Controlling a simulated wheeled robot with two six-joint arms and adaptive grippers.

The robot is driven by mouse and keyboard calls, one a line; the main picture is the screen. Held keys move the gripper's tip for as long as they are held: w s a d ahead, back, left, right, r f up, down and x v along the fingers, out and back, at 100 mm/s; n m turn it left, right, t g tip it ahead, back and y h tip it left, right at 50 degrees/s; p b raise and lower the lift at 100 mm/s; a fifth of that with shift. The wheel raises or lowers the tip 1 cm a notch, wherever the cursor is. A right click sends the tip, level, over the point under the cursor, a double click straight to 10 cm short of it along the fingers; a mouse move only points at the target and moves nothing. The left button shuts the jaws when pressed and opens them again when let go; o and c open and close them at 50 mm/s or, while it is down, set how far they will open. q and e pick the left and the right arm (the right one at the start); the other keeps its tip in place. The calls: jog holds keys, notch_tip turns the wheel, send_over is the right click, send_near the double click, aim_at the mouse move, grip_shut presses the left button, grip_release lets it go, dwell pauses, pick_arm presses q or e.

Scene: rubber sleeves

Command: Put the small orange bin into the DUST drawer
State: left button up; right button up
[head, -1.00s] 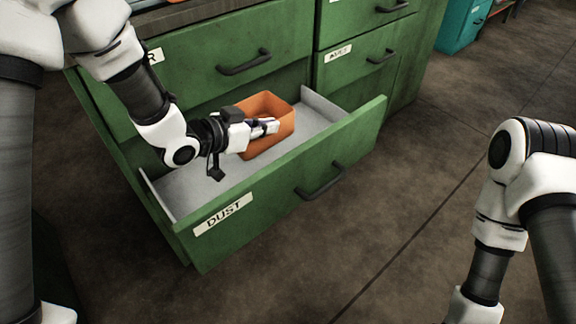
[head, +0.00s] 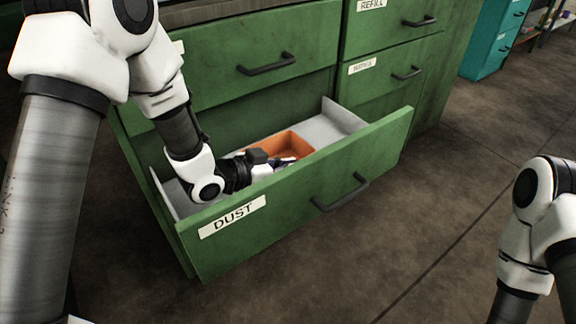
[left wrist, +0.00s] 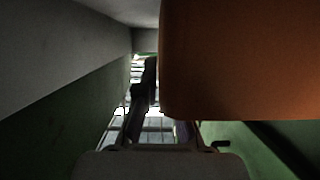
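The small orange bin (head: 289,140) is inside the open DUST drawer (head: 301,208), near its middle. The drawer's green front hides the bin's lower part, so I cannot tell whether it rests on the grey floor. My left gripper (head: 284,161) reaches over the drawer front, with its fingers at the bin's near wall, and is shut on it. In the left wrist view the bin (left wrist: 240,60) fills the upper right and covers part of one finger; the left gripper (left wrist: 165,105) shows beside it. My right gripper is out of view; only its arm shows at the right.
Closed green drawers with dark handles (head: 266,64) are above and right of the DUST drawer. The grey drawer floor (head: 325,130) is bare to the right of the bin. A teal cabinet (head: 490,42) stands at the back right. The brown floor in front is clear.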

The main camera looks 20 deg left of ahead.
pick_arm(q)
jog(key=shift+o, duration=1.4)
jog(key=shift+a+r, duration=0.1)
jog(key=shift+r, duration=0.2)
jog(key=p+v, duration=0.3)
jog(key=v, duration=0.3)
jog(key=shift+s+a+r, duration=0.1)
jog(key=shift+s+r, duration=0.05)
jog(key=shift+s, duration=0.05)
jog(key=shift+s+a, duration=0.2)
jog(key=shift+s, duration=0.2)
